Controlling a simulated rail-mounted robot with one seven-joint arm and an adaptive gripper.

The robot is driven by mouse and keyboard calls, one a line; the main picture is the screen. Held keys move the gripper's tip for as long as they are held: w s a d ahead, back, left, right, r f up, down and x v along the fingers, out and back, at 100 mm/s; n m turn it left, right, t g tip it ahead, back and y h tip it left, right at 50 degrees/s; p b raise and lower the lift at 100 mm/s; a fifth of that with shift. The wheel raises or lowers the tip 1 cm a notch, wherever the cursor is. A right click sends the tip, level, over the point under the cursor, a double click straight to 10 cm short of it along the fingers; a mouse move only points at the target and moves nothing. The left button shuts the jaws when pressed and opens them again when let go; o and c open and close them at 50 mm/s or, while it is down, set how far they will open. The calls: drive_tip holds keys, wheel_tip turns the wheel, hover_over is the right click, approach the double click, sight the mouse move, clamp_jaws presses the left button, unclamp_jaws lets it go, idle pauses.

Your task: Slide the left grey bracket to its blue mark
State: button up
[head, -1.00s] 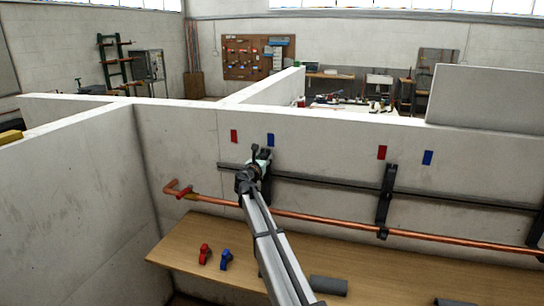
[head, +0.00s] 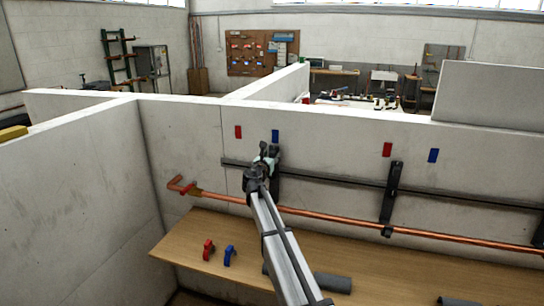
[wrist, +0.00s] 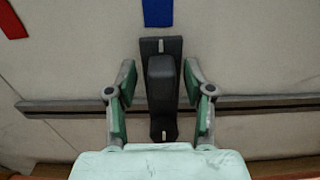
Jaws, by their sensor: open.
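The left grey bracket (head: 276,174) is a dark upright piece on the wall rail, partly hidden by my arm in the head view. In the wrist view the bracket (wrist: 161,88) stands upright across the rail. The blue mark (head: 275,136) is on the wall above it; in the wrist view the mark (wrist: 158,12) is almost directly above the bracket's top plate. My gripper (head: 264,158) is in front of the bracket. In the wrist view my gripper (wrist: 160,80) is open, one finger on each side of the bracket, with gaps showing on both sides.
A dark rail (head: 330,182) runs along the wall above a copper pipe (head: 330,218). A second bracket (head: 391,190) stands further right, below red and blue marks. A red mark (head: 238,132) is left of the blue one. Red and blue clips (head: 229,255) lie on the wooden bench (head: 190,240).

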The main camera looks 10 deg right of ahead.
drive_tip(key=v, duration=1.1)
drive_tip(key=shift+s, duration=0.1)
